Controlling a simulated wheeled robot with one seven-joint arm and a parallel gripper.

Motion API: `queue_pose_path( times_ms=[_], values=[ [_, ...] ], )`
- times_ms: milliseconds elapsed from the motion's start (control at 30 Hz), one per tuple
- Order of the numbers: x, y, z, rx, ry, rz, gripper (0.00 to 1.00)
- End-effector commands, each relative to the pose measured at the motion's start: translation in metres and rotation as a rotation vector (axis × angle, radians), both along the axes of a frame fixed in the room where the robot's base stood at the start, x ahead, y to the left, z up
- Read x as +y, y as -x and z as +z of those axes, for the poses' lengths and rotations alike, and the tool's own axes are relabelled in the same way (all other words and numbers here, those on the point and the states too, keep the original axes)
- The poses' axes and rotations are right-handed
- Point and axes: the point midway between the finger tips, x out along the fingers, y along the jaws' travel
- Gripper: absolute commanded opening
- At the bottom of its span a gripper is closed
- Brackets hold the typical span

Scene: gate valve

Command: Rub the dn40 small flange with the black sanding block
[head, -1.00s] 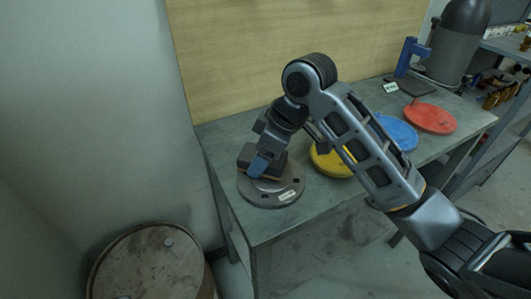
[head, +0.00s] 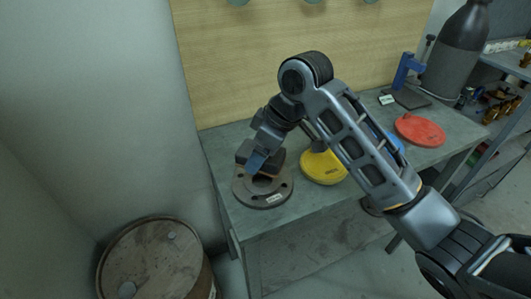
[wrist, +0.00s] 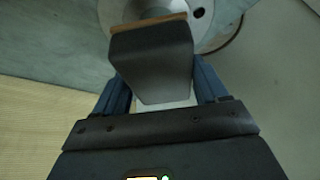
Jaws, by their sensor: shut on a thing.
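The dn40 small flange (head: 262,199) is a grey-brown metal disc with bolt holes and a small white label, lying flat at the left end of the workbench. My gripper (head: 257,163) is shut on the black sanding block (wrist: 152,60), with a blue finger on each side of it. The block has a brown strip along its far edge in the wrist view. The block is over the back left part of the flange; I cannot tell whether they touch. Part of the flange (wrist: 224,14) shows beyond the block in the wrist view.
A yellow disc (head: 324,168), a blue disc and a red disc (head: 420,130) lie along the bench to the right. A blue stand (head: 405,75) and a dark cylinder (head: 462,50) are at the back right. A rusty barrel (head: 155,262) stands on the floor at left.

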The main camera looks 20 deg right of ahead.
Motion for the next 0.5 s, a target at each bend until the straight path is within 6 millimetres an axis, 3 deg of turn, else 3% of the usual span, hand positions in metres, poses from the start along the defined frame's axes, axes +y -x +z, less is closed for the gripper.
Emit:
queue_pose_path(
  times_ms=[200,500],
  values=[
    [0.004,-0.007,0.022,-0.001,0.000,-0.001,0.44],
    [0.005,-0.008,0.025,0.001,-0.001,-0.002,0.44]
  ],
)
